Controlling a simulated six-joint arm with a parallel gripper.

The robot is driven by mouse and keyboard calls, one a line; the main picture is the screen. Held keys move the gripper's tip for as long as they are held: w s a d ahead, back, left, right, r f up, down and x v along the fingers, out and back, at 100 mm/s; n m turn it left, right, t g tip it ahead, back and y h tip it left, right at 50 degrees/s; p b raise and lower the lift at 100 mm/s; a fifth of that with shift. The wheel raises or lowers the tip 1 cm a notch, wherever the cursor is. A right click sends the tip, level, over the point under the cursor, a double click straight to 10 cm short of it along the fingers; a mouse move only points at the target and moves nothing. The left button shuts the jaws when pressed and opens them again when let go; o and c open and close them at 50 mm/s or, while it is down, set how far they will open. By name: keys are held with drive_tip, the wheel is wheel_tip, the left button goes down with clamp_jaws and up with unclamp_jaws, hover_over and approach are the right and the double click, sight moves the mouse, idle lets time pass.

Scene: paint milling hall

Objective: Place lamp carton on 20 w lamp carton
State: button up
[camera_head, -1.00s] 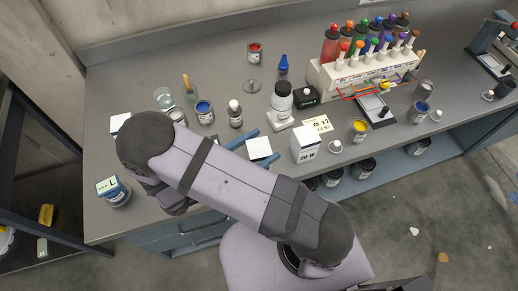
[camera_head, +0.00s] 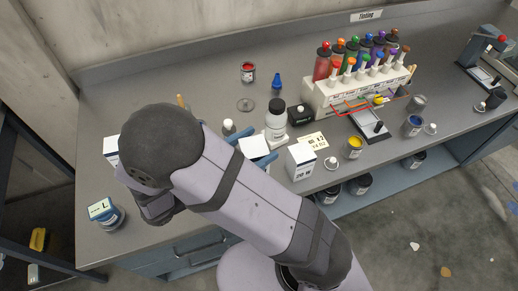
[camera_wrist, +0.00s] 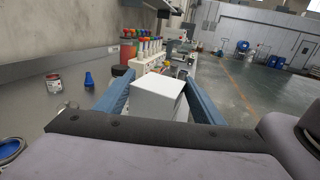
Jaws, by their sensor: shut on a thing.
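My gripper (camera_head: 253,150) is shut on a plain white lamp carton (camera_head: 255,146), with one blue finger on each side. In the wrist view the carton (camera_wrist: 158,96) sits between the blue fingers, its pale top and one side showing. The 20 W lamp carton (camera_head: 301,162), white with dark print, stands upright on the bench just right of the held carton. The two look apart in the head view. I cannot make out the 20 W carton in the wrist view.
A white bottle with a dark cap (camera_head: 275,120) stands just behind the held carton. A rack of coloured bottles (camera_head: 340,88) stands behind.

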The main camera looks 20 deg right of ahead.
drive_tip(key=shift+d+r+g, duration=0.2)
drive_tip(key=shift+d+g, duration=0.1)
drive_tip(key=shift+d, duration=0.25)
drive_tip(key=d+r+m+g+p, duration=0.2)
drive_tip(key=d+r+m+g, duration=0.1)
drive_tip(key=d+r, duration=0.7)
drive_tip(key=d+g, duration=0.1)
drive_tip(key=d, duration=0.2)
drive_tip(key=shift+r+g+h, duration=0.3)
drive_tip(key=shift+r+h, duration=0.1)
drive_tip(key=shift+f+p, duration=0.6)
drive_tip(key=shift+f, duration=4.4)
drive_tip(key=shift+f, duration=0.15)
drive_tip(key=o, duration=1.1)
drive_tip(key=shift+w, duration=0.1)
